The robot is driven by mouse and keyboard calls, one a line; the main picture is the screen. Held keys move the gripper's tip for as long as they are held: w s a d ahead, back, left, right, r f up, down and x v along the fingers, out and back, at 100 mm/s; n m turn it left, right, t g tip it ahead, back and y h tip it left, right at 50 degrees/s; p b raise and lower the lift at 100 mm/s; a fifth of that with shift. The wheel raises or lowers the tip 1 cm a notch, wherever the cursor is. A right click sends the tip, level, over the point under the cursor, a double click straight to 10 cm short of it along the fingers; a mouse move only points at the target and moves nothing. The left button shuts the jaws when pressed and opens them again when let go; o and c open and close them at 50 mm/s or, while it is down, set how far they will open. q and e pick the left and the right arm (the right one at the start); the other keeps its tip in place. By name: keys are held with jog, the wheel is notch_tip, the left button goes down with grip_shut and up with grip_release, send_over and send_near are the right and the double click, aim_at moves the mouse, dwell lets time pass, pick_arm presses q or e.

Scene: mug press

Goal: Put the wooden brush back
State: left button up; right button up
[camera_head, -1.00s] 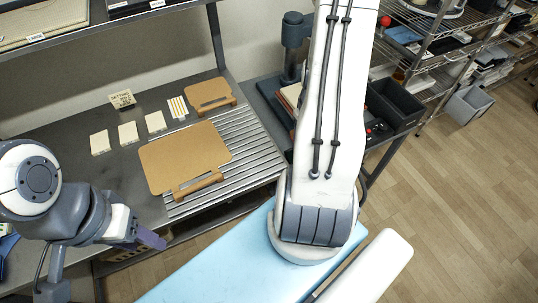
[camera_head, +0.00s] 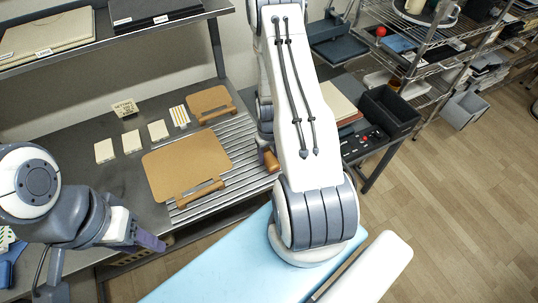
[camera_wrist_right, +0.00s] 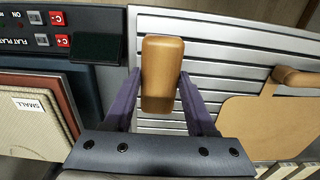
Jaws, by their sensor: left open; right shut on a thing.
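The wooden brush (camera_wrist_right: 162,68) is a smooth brown block between the two purple fingers of my right gripper (camera_wrist_right: 160,82) in the right wrist view. The gripper is shut on it. In the head view the brush (camera_head: 271,161) shows partly beside my right arm, at the right end of the slatted metal rack (camera_head: 246,160). I cannot tell whether it touches the slats. My right fingers are mostly hidden there by the arm. My left gripper (camera_head: 150,242) is open and empty, at the lower left before the bench.
A large tan board with a handle (camera_head: 180,160) and a smaller one (camera_head: 207,100) lie on the bench and rack. Pale blocks (camera_head: 131,142) lie to the left. A control panel (camera_head: 365,143), black bin (camera_head: 390,110) and press (camera_head: 335,45) stand to the right.

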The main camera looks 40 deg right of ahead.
jog(key=shift+f, duration=0.5)
jog(key=shift+f, duration=0.1)
jog(key=shift+f, duration=0.15)
jog(key=o, duration=1.3)
